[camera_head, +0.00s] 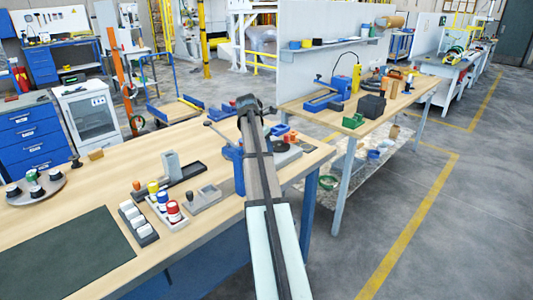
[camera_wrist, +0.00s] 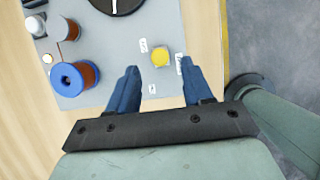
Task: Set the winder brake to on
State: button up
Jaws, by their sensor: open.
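The winder's grey base plate (camera_wrist: 105,35) fills the upper left of the wrist view. A round yellow knob (camera_wrist: 158,60) sits on it, with small white labels around it. The label text is too small to read, so I cannot tell its setting or confirm it is the brake. My gripper (camera_wrist: 160,67) is open, its two blue fingers on either side of the knob in the picture. I cannot tell its height above the knob or see contact. In the head view the winder's dark disc (camera_head: 286,149) shows just right of my arm, which hides the knob and fingers.
A blue-flanged spool (camera_wrist: 70,75) with red-brown winding stands left of the knob. A black disc (camera_wrist: 117,3) is at the top. The wooden bench (camera_head: 110,172) holds a grey-black block, white and red pots and a dark mat. Its edge lies right of the winder.

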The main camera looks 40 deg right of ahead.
jog(key=shift+x, duration=2.15)
grip_shut()
